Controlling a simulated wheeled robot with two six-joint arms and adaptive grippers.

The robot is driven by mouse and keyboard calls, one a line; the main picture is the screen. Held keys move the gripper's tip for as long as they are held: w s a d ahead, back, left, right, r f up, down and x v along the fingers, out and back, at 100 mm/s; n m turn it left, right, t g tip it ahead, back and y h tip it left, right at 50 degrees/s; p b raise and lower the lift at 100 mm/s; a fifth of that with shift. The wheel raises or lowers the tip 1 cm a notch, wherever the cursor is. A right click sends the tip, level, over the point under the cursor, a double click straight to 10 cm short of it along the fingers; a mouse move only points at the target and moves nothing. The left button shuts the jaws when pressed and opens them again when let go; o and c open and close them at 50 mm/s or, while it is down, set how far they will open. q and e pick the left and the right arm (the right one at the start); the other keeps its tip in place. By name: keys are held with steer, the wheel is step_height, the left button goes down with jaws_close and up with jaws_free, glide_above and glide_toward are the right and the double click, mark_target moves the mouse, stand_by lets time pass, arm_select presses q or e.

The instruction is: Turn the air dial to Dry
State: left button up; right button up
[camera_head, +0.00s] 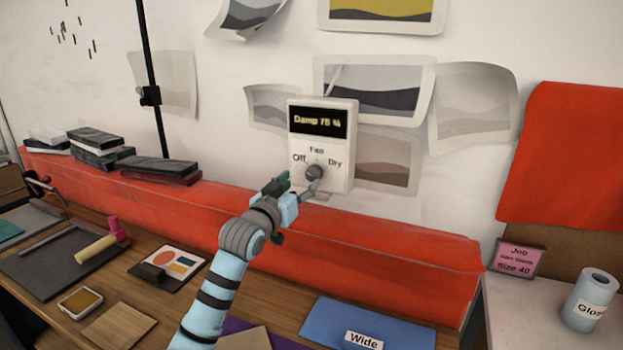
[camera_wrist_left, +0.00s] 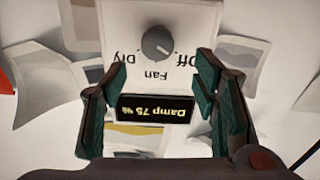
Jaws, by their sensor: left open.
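A white control box (camera_head: 320,143) hangs on the wall, its dark display reading "Damp 75 %". Below the display is a grey round dial (camera_head: 314,172) with the labels Off at left, Fan on top and Dry at right. In the left wrist view the box is upside down, with the dial (camera_wrist_left: 157,43) in front of the fingers. My right gripper is out of view.
A red padded ledge (camera_head: 400,250) runs along the wall below the box. Pinned prints (camera_head: 380,88) surround the box. The wooden bench holds a brayer (camera_head: 97,248), a blue envelope marked Wide (camera_head: 325,318) and boards. A labelled roll (camera_head: 590,290) stands at right.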

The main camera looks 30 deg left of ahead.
mark_target(312, 174)
arm_select(q)
steer(key=w, duration=0.6)
steer(key=shift+f, duration=0.3)
steer(key=shift+w, duration=0.1)
steer(key=shift+r, duration=0.2)
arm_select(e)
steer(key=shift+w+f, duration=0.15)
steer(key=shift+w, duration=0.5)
arm_select(q)
steer(key=shift+s, duration=0.2)
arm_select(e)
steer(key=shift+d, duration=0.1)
